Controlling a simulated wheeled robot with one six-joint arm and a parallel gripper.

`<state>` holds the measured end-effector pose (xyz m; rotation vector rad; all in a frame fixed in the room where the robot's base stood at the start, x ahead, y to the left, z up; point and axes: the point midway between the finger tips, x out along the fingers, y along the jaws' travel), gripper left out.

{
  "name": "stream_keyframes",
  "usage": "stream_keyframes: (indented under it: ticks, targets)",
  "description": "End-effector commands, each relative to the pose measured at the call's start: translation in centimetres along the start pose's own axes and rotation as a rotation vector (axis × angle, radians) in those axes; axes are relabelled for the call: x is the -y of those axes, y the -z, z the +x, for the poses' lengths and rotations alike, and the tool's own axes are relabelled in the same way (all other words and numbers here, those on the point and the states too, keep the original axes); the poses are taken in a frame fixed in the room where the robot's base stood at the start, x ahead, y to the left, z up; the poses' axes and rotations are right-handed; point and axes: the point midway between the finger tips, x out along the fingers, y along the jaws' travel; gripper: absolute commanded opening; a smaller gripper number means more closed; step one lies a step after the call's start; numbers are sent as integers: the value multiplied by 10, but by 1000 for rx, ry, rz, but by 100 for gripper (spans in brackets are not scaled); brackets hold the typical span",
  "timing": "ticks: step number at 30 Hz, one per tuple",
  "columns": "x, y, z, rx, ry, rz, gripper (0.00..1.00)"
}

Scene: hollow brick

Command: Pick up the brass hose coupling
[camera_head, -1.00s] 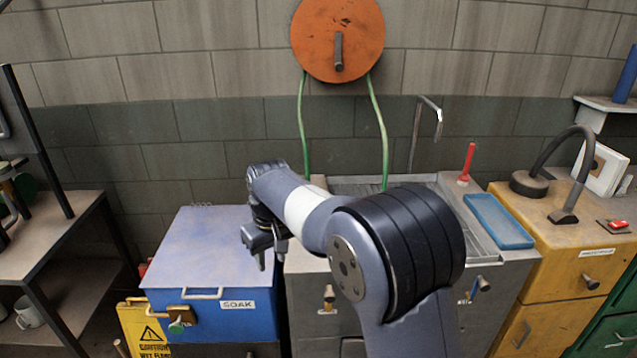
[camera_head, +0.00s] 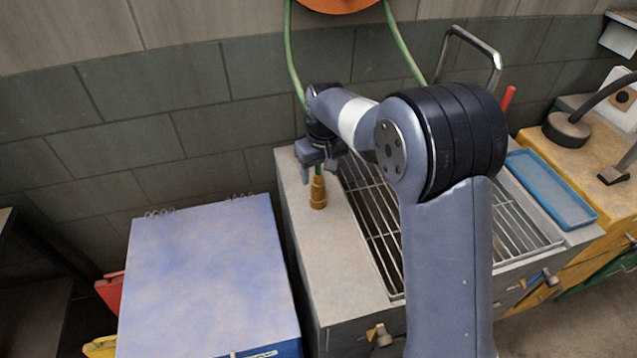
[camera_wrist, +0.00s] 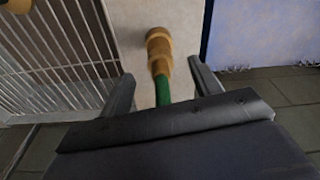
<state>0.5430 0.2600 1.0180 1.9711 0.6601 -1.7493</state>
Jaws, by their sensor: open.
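The brass hose coupling (camera_head: 318,192) stands on the pale ledge left of the sink grating, a short green hose piece rising from its top. In the wrist view the coupling (camera_wrist: 158,48) lies just beyond the fingertips, and its green hose piece runs back between the fingers. My gripper (camera_head: 318,164) is above the coupling, pointing down. In the wrist view my gripper (camera_wrist: 160,69) is open, one finger on each side of the hose piece, with nothing gripped. I cannot tell whether a finger touches the hose.
The sink's wire grating (camera_head: 375,220) lies right of the coupling. A blue lidded box (camera_head: 205,265) stands to the left. A blue tray (camera_head: 552,188) and a metal faucet (camera_head: 470,42) are to the right. Green hoses (camera_head: 296,55) hang behind from the orange reel (camera_head: 340,4).

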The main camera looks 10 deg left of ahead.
Motion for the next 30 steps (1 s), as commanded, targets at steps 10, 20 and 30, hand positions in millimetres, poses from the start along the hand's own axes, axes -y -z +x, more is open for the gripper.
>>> stream_keyframes:
  ticks: [10, 20, 30]
  targets:
    - [1, 6, 41, 5, 1, 0, 60]
    - [1, 6, 52, 0, 0, 0, 60]
    - [1, 6, 51, 0, 0, 0, 35]
